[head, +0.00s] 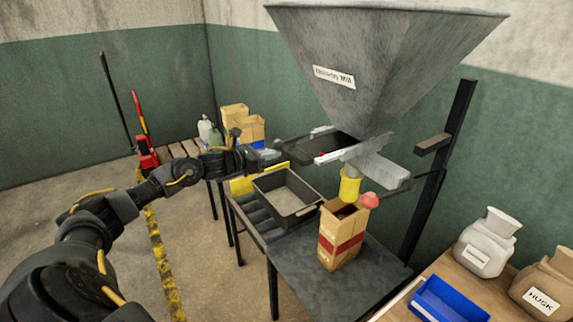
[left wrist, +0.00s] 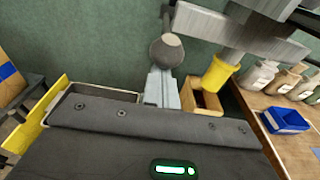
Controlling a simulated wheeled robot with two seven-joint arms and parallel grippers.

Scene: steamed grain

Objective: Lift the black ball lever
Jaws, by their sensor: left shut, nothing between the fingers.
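The dark ball of the lever (left wrist: 167,50) shows in the left wrist view, just past my left fingertips, with a thin dark stem rising behind it. In the head view I cannot clearly pick the ball out from the dark parts around my gripper. My left gripper (head: 266,155) is shut and empty beside the mill's left side. Its pale closed fingers (left wrist: 162,88) point at the ball in the left wrist view; I cannot tell whether they touch it. My right gripper is not in view.
The grey hopper (head: 385,60) hangs above a yellow spout (head: 349,186) and a red ball knob (head: 369,200). An open carton (head: 341,245) stands below. A black tray (head: 305,213) lies to its left. A blue bin (head: 446,300) and sacks are at right.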

